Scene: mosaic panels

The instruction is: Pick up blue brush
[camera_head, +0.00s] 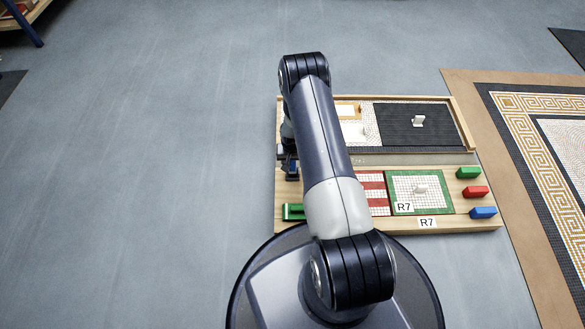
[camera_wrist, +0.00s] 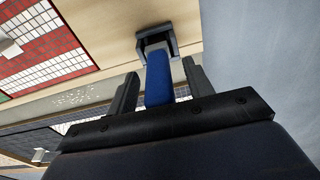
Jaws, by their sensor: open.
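The blue brush (camera_wrist: 157,82) shows in the wrist view as a blue handle lying between my two fingers. Its far end meets a grey holder (camera_wrist: 154,42) on the wooden board. My gripper (camera_wrist: 161,69) is open, with one dark finger on each side of the handle. There seems to be a gap on both sides, and I cannot tell whether either finger touches it. In the head view, my arm hides most of the gripper at the board's left edge.
The wooden board (camera_head: 455,227) bears mosaic panels. A green block (camera_head: 468,172), a red block (camera_head: 475,191) and a blue block (camera_head: 483,212) sit at its right end. A green piece (camera_head: 293,212) lies front left. The grey floor (camera_head: 150,180) to the left is clear.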

